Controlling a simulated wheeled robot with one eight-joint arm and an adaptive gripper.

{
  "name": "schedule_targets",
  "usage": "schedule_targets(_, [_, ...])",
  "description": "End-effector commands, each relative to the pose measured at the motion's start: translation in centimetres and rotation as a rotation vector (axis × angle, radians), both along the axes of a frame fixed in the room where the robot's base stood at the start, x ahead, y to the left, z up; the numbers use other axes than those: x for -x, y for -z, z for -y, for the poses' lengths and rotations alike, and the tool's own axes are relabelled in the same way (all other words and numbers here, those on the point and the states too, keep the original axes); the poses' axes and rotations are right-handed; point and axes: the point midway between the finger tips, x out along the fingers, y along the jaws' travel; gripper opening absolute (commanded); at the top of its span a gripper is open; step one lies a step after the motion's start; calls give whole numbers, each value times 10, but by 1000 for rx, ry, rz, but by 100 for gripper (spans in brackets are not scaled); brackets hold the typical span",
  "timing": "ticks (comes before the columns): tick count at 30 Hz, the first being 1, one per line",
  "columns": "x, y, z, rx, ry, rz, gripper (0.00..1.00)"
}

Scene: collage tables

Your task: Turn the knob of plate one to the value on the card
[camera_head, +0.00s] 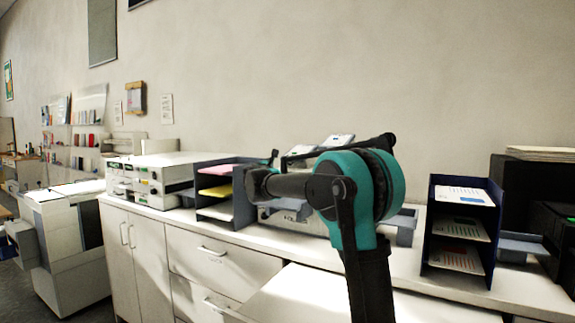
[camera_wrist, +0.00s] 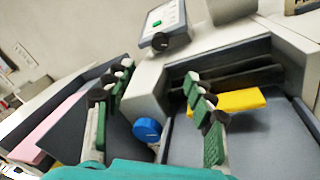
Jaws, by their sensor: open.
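My gripper (camera_wrist: 158,76) is open, with green pads on both fingers and nothing between them. A round blue knob (camera_wrist: 147,130) shows between the fingers in the wrist view, on the front of a pale machine (camera_wrist: 149,92), apart from the pads. A black knob (camera_wrist: 160,41) sits higher up, below a panel with a small green display (camera_wrist: 156,23). I cannot read a plate number or a card value. In the head view my arm hides much of the machine on the counter.
A dark tray rack (camera_head: 237,214) with pink and yellow sheets stands left of my arm, and another rack (camera_head: 459,271) stands right. White equipment (camera_head: 152,175) is on the counter's left. A yellow item (camera_wrist: 240,101) lies in the machine's slot, near the right finger.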

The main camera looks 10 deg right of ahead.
Motion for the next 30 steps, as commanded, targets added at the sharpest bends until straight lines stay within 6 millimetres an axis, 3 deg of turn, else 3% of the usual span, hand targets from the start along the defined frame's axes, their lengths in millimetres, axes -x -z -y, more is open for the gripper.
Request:
schedule_targets(21, [-122, 0, 49, -1, 2, 0, 55])
schedule_targets(30, [-153, 0, 61, -1, 1, 1, 55])
